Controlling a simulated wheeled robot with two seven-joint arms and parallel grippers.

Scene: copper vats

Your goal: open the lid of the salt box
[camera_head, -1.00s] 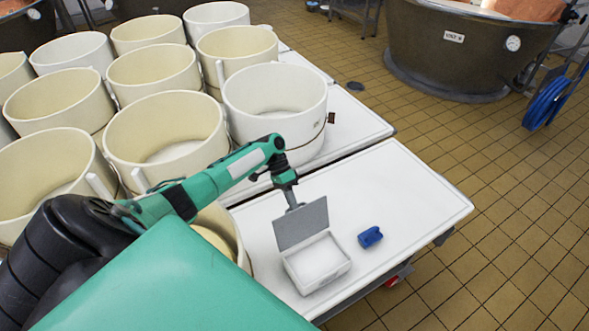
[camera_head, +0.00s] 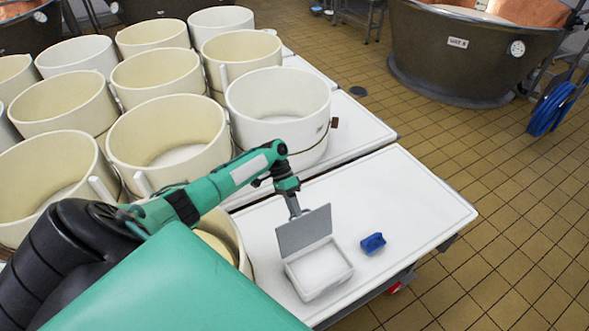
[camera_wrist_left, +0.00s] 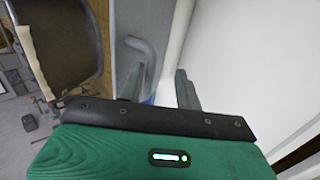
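The salt box (camera_head: 319,273) is a white open-topped box on the white table, with white contents inside. Its grey lid (camera_head: 305,231) stands up along the box's far side, tilted back a little. My right gripper is not in view.
A small blue object (camera_head: 373,243) lies on the table (camera_head: 400,205) right of the box. Several cream tubs (camera_head: 278,108) crowd the left and back. The table's right part is clear. A large vat (camera_head: 465,45) stands on the tiled floor beyond.

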